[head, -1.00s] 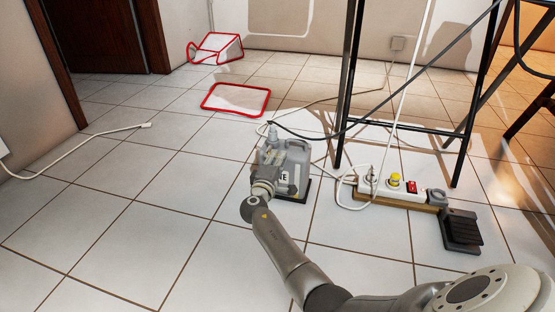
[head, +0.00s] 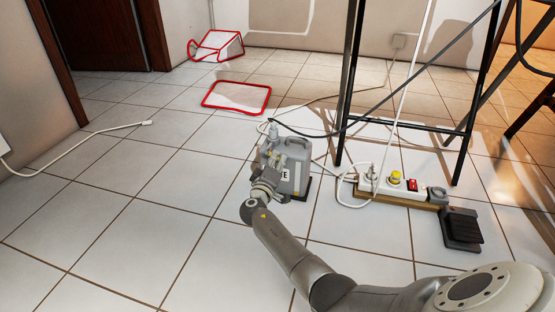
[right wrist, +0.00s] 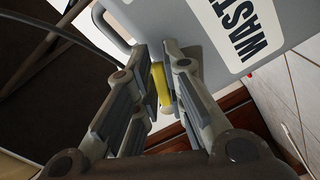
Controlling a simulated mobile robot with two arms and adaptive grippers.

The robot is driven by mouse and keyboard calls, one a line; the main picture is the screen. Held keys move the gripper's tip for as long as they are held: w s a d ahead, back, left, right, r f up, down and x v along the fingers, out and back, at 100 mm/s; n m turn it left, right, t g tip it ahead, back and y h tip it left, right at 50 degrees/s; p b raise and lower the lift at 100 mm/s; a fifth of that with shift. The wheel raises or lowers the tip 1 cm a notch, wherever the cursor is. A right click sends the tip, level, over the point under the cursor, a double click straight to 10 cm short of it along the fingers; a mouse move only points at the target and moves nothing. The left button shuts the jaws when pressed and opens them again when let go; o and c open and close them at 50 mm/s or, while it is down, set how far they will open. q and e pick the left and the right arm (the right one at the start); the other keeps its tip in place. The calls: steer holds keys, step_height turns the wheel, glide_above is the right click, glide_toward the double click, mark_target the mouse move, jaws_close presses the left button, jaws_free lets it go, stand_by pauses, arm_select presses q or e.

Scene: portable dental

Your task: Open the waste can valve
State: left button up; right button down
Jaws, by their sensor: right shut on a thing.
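The waste can (head: 298,172) is a grey jug with a white label, standing upright on a dark base on the floor in the head view. It also shows close up in the right wrist view (right wrist: 225,70), with "WAST" readable on its label. My right gripper (head: 272,172) is at the can's left front side. In the right wrist view, its fingers (right wrist: 179,62) are shut on a small yellow valve handle (right wrist: 160,84) beside the can. The valve's far end and its mount are hidden. My left gripper is out of view.
A power strip (head: 400,187) and a black foot pedal (head: 462,230) lie right of the can. Thin black table legs (head: 347,90) rise behind it. Cables cross the floor nearby. Red-edged items (head: 236,97) lie further back.

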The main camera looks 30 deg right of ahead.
steer(key=m, duration=0.3)
steer(key=w+a+f+m, duration=0.1)
steer(key=m, duration=0.3)
steer(key=w+f+m, duration=0.1)
steer(key=m, duration=0.2)
steer(key=shift+w+a, duration=0.1)
steer(key=shift+a, duration=0.25)
steer(key=shift+m, duration=0.4)
steer(key=c, duration=1.5)
jaws_free()
steer(key=shift+a, duration=0.1)
steer(key=v, duration=0.7)
steer(key=shift+a, duration=0.2)
